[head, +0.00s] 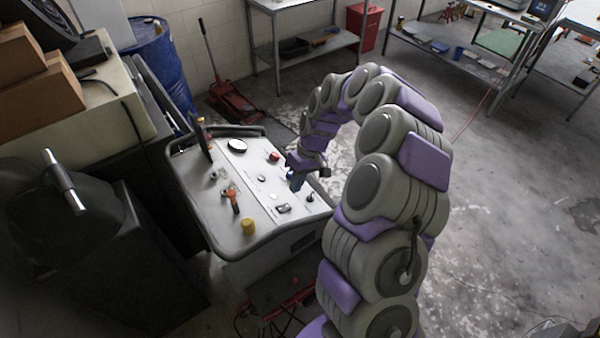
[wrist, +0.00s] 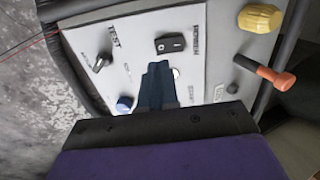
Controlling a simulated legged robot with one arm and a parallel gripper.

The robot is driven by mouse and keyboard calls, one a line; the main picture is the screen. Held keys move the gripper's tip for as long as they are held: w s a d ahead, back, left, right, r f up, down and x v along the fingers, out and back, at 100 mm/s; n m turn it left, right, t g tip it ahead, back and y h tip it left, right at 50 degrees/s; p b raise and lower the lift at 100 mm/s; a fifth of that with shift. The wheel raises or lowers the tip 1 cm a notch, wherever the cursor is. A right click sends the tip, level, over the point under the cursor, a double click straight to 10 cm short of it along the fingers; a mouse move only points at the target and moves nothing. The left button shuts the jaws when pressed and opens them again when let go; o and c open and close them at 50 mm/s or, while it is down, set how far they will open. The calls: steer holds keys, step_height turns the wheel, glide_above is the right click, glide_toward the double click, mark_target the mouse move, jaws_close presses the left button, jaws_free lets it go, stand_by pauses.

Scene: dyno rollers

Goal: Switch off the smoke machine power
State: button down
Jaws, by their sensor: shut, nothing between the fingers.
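A cart with a sloping white control panel (head: 258,188) stands left of my arm. A black rocker switch (wrist: 170,44) sits on the panel in the wrist view, with white marks on its face. Its label is too blurred to read surely, and I cannot tell which side is pressed. The switch shows small in the head view (head: 283,209). My gripper (wrist: 157,66) is shut and empty, its dark blue fingertips just short of the switch in the picture. I cannot tell any contact. In the head view my gripper (head: 297,183) hangs over the panel's right part.
A red button (head: 274,156) is farther back. A blue barrel (head: 160,60) and red floor jack (head: 232,103) stand behind the cart.

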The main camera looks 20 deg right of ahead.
mark_target(287, 206)
steer(key=b+x, duration=0.1)
steer(key=x, duration=0.5)
steer(key=shift+a+f, duration=0.15)
steer(key=shift+a, duration=0.1)
steer(key=shift+d+f, duration=0.1)
steer(key=shift+f, duration=0.15)
steer(key=shift+s+d+f+y, duration=0.1)
steer(key=shift+y, duration=0.2)
steer(key=shift+a+r, duration=0.25)
steer(key=shift+r, duration=0.6)
steer(key=shift+d, duration=0.1)
